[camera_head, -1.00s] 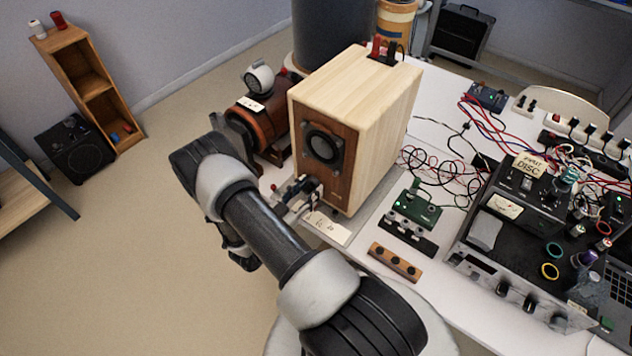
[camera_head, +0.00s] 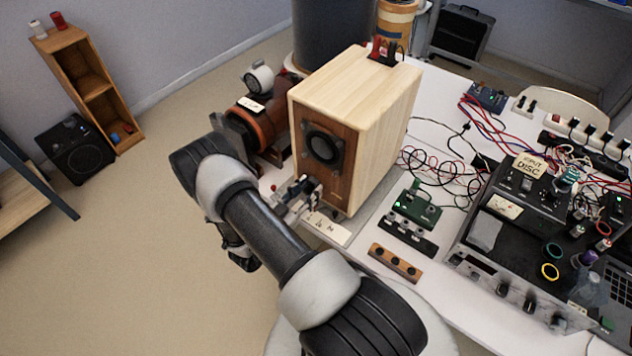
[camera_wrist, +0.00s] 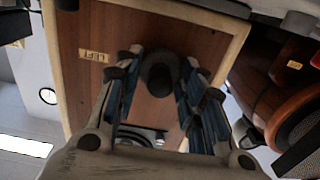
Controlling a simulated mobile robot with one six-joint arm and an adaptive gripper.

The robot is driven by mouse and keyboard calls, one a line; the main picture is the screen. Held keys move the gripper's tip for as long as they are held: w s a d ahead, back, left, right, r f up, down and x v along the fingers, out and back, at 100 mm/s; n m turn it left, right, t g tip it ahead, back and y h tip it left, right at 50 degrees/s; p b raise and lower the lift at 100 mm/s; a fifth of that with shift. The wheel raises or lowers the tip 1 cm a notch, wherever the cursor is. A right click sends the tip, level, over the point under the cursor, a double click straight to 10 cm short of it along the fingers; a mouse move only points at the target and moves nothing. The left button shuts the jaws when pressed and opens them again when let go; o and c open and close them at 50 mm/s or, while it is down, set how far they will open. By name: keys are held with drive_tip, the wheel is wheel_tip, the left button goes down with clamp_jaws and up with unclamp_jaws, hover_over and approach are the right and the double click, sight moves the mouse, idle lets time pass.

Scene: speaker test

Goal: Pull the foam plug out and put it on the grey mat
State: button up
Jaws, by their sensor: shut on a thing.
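The wooden speaker (camera_head: 375,120) stands upright on the white table, its brown front facing my arm. My gripper (camera_head: 316,187) is at the lower part of that front. In the wrist view my gripper (camera_wrist: 160,85) has its blue-padded fingers on both sides of the dark, round foam plug (camera_wrist: 159,72), shut on it. The plug is in front of the brown panel (camera_wrist: 210,45); how deep it sits in the port cannot be told. In the head view the fingers hide it. A grey surface, perhaps the grey mat (camera_head: 370,217), shows beside the speaker's base.
A white card (camera_head: 328,229) lies in front of the speaker. A green circuit board (camera_head: 416,208) and a wooden block with dark knobs (camera_head: 395,262) are to its right, with loose cables behind. A brown round device (camera_head: 262,125) stands close on the left.

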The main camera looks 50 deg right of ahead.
drive_tip(key=shift+a, duration=0.15)
drive_tip(key=a, duration=0.7)
drive_tip(key=shift+s+a, duration=0.3)
idle(1.0)
